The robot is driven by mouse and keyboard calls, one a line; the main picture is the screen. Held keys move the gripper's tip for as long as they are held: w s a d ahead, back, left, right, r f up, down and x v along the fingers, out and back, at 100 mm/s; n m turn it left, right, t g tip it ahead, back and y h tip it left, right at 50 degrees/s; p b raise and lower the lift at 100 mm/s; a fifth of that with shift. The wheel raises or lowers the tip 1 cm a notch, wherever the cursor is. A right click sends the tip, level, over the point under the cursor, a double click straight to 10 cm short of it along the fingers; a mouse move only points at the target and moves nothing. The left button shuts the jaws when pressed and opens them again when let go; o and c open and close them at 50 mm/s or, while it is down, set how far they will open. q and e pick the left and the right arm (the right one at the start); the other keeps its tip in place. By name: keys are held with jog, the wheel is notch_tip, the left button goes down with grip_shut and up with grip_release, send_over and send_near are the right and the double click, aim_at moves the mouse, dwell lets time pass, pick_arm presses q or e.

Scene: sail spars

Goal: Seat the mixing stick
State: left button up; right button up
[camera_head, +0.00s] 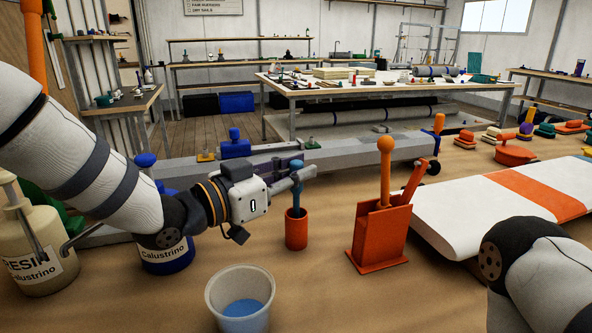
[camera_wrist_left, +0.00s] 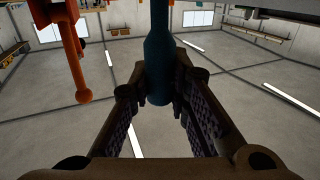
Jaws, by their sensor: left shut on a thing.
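The mixing stick looks to be a blue stick (camera_head: 296,186), upright and gripped near its upper part. My left gripper (camera_head: 292,174) is shut on it. The stick's lower end meets the mouth of a small orange-red cup (camera_head: 296,232); I cannot tell how deep it goes or whether it touches the cup. In the left wrist view the blue stick (camera_wrist_left: 158,60) sits between my fingers (camera_wrist_left: 158,98). My right gripper is out of the head view; only part of my right arm shows at the lower right.
An orange holder (camera_head: 377,238) with an orange round-topped stick (camera_head: 385,170) stands right of the cup. A pail with blue liquid (camera_head: 241,300) stands in front. Resin and blue Calustrino containers (camera_head: 165,255) are at left. A white board with an orange stripe (camera_head: 455,220) lies at right.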

pick_arm(q)
jog(key=o, duration=0.9)
jog(key=v, duration=0.7)
jog(key=shift+s+a, duration=0.15)
jog(key=shift+s, duration=0.05)
